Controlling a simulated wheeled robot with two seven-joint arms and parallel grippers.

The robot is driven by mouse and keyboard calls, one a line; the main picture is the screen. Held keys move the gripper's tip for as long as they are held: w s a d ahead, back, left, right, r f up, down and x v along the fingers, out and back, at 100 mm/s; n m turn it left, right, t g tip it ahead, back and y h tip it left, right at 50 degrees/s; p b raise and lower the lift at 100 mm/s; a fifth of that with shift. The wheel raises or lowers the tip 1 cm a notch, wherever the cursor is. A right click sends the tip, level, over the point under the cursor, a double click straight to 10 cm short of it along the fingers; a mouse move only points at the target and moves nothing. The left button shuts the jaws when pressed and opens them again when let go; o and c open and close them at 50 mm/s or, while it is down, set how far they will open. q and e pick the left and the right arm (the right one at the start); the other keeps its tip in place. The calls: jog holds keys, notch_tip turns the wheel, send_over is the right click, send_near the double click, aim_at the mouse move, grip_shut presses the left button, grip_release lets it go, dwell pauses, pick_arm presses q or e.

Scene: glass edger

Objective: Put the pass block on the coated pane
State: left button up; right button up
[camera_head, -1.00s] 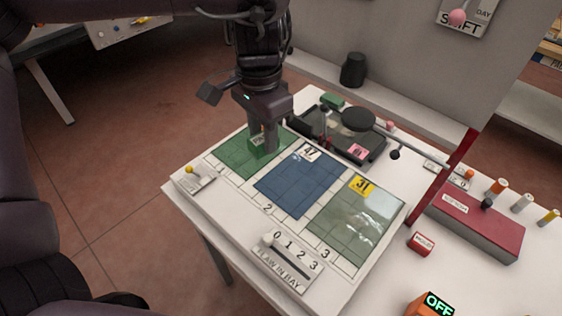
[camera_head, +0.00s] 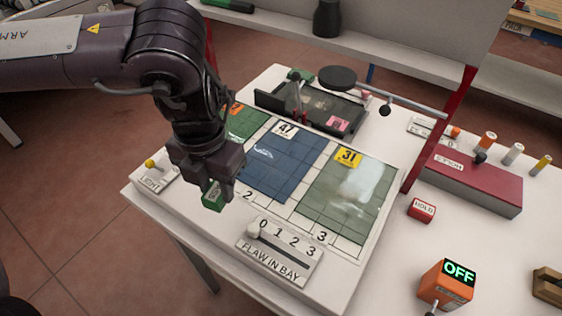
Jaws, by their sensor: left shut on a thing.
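My left gripper (camera_head: 209,183) is shut on a green block with a white label, the pass block (camera_head: 213,197). It holds the block near the front edge of the white table, left of the digit 2 and in front of the panes. Three panes lie in a row. The left pane is green with an orange tag (camera_head: 247,124), partly hidden by my arm. The middle pane is blue (camera_head: 282,167) with tag 47. The right pane is grey-green (camera_head: 345,205) with tag 31 and a bright reflection. I cannot tell which pane is coated. My right gripper is out of view.
A flaw-in-bay slider panel (camera_head: 279,252) sits at the front edge, and a light switch plate (camera_head: 154,178) at the left. A red HOLD block (camera_head: 421,208) and an orange OFF box (camera_head: 446,285) stand right. A dark tray (camera_head: 318,108) lies behind the panes.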

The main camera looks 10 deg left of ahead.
pick_arm(q)
jog(key=f+m, duration=0.1)
jog(key=m, duration=0.1)
jog(key=s+f+m+b, duration=0.1)
jog(key=m, duration=0.2)
jog(key=shift+s+d+f, duration=0.1)
jog(key=shift+d+f, duration=0.05)
jog(key=shift+f+m, duration=0.1)
jog(key=shift+m, duration=0.4)
jog(key=shift+w+d, duration=0.1)
jog(key=shift+w, duration=0.15)
jog(key=p, duration=0.3)
send_over(274, 163)
jog(key=shift+s, duration=0.1)
jog(key=shift+d, duration=0.1)
notch_tip(274, 163, down, 3)
jog(key=shift+r+p, duration=0.1)
jog(key=shift+p, duration=0.35)
jog(key=shift+f, duration=0.35)
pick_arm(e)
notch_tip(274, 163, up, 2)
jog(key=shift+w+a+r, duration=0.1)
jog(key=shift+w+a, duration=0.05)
